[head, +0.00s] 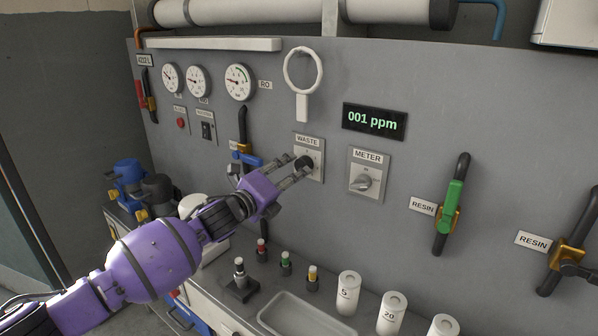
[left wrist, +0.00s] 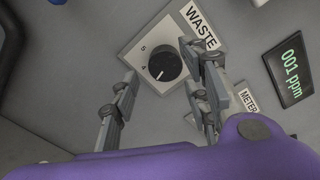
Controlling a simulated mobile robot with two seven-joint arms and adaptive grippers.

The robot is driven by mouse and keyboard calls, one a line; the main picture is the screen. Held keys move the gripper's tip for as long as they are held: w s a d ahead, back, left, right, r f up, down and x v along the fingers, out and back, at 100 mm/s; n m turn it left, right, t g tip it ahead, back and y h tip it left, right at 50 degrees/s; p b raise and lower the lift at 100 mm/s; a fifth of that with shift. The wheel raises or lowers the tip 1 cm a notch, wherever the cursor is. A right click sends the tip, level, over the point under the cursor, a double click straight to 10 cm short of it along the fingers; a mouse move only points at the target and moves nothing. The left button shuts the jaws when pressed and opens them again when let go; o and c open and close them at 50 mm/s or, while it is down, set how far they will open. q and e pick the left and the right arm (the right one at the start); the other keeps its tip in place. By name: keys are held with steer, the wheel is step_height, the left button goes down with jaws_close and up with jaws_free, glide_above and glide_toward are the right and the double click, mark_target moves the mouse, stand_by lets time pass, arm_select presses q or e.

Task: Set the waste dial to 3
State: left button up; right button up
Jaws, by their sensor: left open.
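The waste dial is a black round knob (head: 305,162) on a light square plate labelled WASTE (head: 308,141), on the grey panel. In the left wrist view the knob (left wrist: 165,65) shows a white pointer line toward its lower left. The marks 5 and 4 show on the plate's left side; other marks are hidden or unreadable. My left gripper (head: 293,171) is open in front of the dial, its fingertips close to the knob. In the left wrist view its fingers (left wrist: 160,85) stand either side below the knob, and I cannot tell whether they touch it. My right gripper is out of view.
A white ring (head: 303,70) hangs above. A green-handled RESIN valve (head: 450,205) is further right. White canisters (head: 348,292) and a tray (head: 300,318) stand on the counter below.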

arm_select(q)
steer(key=shift+x, duration=1.45)
steer(key=c, duration=1)
steer(key=shift+s+r+n+p, duration=0.1)
steer(key=shift+n+p, duration=0.25)
steer(key=shift+n, duration=0.35)
steer(key=shift+f+n, duration=0.35)
steer(key=shift+n, duration=0.35)
